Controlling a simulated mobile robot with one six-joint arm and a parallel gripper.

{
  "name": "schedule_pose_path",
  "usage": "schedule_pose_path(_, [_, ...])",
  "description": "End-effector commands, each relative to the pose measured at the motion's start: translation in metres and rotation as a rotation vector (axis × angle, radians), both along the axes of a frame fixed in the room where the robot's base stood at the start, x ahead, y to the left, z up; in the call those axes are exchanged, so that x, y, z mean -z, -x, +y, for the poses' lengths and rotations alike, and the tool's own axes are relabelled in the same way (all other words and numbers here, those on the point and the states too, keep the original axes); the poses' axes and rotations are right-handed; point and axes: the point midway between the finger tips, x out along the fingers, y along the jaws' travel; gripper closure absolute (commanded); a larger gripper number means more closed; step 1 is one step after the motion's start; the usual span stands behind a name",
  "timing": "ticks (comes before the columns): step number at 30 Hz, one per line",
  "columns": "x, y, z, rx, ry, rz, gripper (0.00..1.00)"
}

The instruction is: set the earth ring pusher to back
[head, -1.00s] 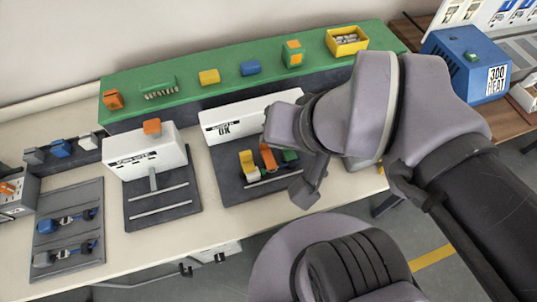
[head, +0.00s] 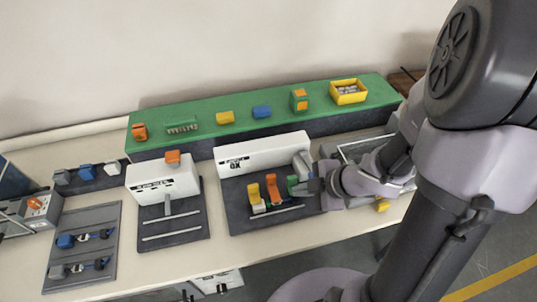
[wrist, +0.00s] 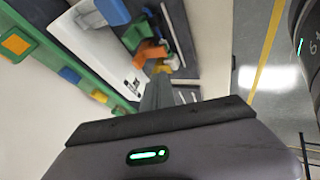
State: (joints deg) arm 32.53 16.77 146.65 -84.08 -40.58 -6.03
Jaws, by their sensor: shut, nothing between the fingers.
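No label naming an earth ring pusher is readable. A dark plate (head: 240,219) in front of a white box (head: 262,153) carries a yellow block (head: 254,193), an orange block (head: 273,189) and a green block (head: 293,184) side by side. I cannot tell which of them, if any, is the pusher. My gripper (head: 308,187) is shut and empty, low at the right end of this row, close beside the green block. I cannot tell whether they touch. In the wrist view the shut fingers (wrist: 158,94) point towards the orange block (wrist: 150,52); they hide part of the plate.
A second white box (head: 162,180) with an orange top block (head: 173,157) stands left. Behind is a long green shelf (head: 205,124) holding small coloured blocks and a yellow bin (head: 348,92). A grey tray (head: 84,270) with blue-handled parts lies front left.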

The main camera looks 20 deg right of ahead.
Motion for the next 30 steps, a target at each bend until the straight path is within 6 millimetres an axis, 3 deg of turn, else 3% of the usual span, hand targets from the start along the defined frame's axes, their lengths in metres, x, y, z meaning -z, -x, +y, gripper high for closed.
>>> schedule_pose_path(10, [0.009,-0.005,0.003,-0.001,0.002,-0.001,1.0])
schedule_pose_path(23, [0.085,-0.047,0.037,0.0,0.002,-0.001,1.0])
schedule_pose_path(30, [0.08,-0.081,0.038,0.003,0.003,-0.002,1.0])
